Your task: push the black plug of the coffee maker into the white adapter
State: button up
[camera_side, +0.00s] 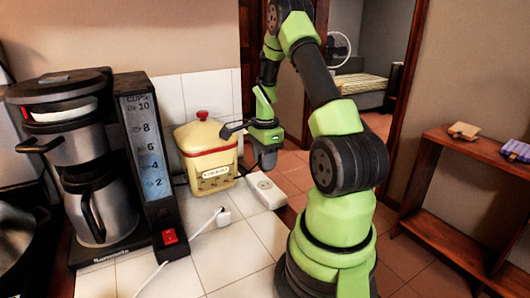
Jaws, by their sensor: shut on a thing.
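My gripper (232,130) reaches left from the green wrist, above the counter and in front of the yellow canister. It is shut on a small dark thing, too small here for me to tell whether it is the black plug. A white block with a round socket (265,190) lies on the tiles below and to the right of my gripper. A smaller white piece (222,216) lies left of it, at the end of a white cord (190,240). I cannot tell which white piece is the adapter. The coffee maker (120,165) stands at the left.
A yellow canister with a red knob (207,155) stands on the counter close to my gripper. The white tiled counter (240,262) is bare at the front. A wooden shelf (460,190) with small items stands at the right, beyond the counter.

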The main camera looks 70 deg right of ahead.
aim_at(265, 184)
jog(key=shift+f, duration=1.9)
jog(key=shift+f, duration=0.6)
dwell(0.6)
jog(key=o, duration=0.9)
jog(key=shift+o, duration=0.2)
notch_tip(265, 184, up, 10)
jog(key=shift+w, duration=0.1)
